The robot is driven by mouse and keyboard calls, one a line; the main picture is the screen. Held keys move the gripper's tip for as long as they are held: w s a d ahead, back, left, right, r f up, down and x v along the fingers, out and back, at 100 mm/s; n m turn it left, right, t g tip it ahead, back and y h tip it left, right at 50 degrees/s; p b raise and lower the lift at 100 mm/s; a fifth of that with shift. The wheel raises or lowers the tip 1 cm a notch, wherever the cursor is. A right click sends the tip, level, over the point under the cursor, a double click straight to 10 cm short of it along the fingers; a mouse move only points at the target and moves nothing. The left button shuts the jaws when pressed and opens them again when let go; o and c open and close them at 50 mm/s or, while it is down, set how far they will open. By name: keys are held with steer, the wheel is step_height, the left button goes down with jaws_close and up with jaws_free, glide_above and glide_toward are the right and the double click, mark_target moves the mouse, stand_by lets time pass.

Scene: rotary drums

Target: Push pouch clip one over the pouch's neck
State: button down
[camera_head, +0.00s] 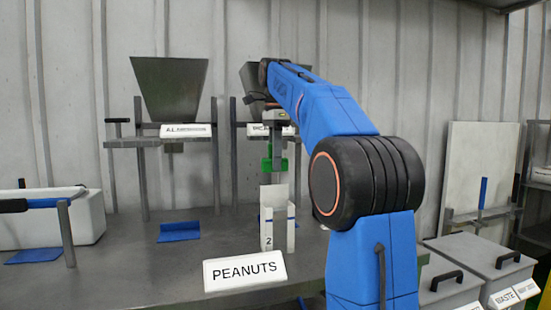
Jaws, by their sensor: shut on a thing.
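My gripper (278,145) points down at the middle of the picture, below the end of my blue arm. It is shut on a small green piece, which looks like the pouch clip (267,164). The clip appears just above a pale upright pouch (273,195). The pouch stands in a white holder (267,230) marked 2. The fingertips are small and partly merge with the grey post behind.
A PEANUTS sign (245,271) stands in front of the holder. Two grey hoppers on stands, one at left (170,90), are behind. A white bin (85,219) is at left and lidded waste bins (484,262) at right. The bench (130,270) is clear at front left.

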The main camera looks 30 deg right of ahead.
steer(key=shift+f, duration=3.3)
steer(key=shift+f, duration=0.15)
steer(key=c, duration=1.5)
jaws_free()
steer(key=shift+c, duration=0.2)
steer(key=shift+r, duration=3.75)
steer(key=shift+a, duration=0.1)
